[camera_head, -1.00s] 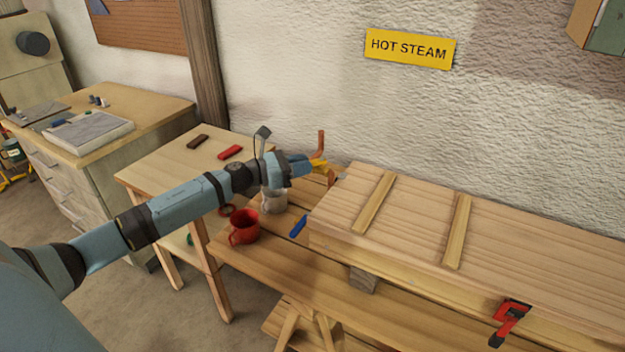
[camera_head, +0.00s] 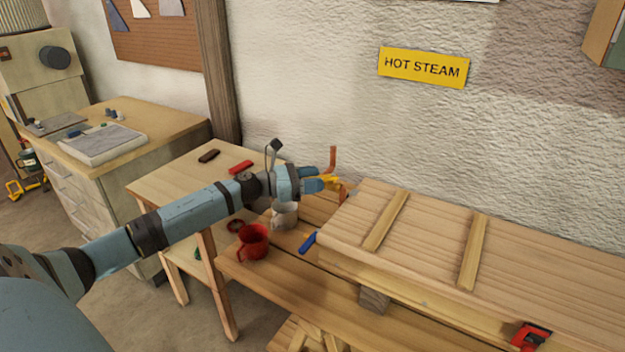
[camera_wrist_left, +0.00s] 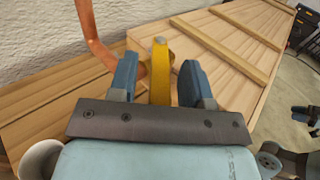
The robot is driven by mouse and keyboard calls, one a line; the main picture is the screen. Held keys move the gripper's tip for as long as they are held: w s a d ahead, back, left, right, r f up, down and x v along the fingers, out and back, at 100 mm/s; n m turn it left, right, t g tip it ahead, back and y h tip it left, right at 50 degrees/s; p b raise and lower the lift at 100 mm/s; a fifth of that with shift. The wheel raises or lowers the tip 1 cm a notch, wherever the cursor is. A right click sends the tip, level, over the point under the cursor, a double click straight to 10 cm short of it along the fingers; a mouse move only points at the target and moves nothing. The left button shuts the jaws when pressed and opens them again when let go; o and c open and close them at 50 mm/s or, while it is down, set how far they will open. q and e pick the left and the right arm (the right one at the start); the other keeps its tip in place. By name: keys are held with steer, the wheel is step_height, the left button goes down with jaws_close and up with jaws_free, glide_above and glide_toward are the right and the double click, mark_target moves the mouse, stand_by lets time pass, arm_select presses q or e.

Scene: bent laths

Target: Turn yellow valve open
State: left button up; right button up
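The yellow valve handle (camera_head: 330,181) is at the left end of the wooden steam box, beside an upright copper pipe (camera_head: 333,160). In the left wrist view the handle (camera_wrist_left: 160,72) stands between the two blue fingers, with a narrow gap on each side. The copper pipe (camera_wrist_left: 92,35) passes just left of the fingers there. My left gripper (camera_head: 325,184) is open around the handle and does not grip it. The handle's lower end is hidden by the gripper.
The long wooden box (camera_head: 430,235) lies right of the gripper, with a red clamp (camera_head: 531,336) on its front edge. A red mug (camera_head: 253,243), a white mug (camera_head: 285,215) and a blue object (camera_head: 308,242) stand or lie on the bench below my arm. A yellow HOT STEAM sign (camera_head: 424,67) hangs behind.

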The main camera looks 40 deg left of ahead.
arm_select(q)
steer(key=b+v, duration=0.2)
steer(key=v, duration=1.2)
steer(key=shift+w, duration=0.1)
steer(key=shift+c, duration=0.3)
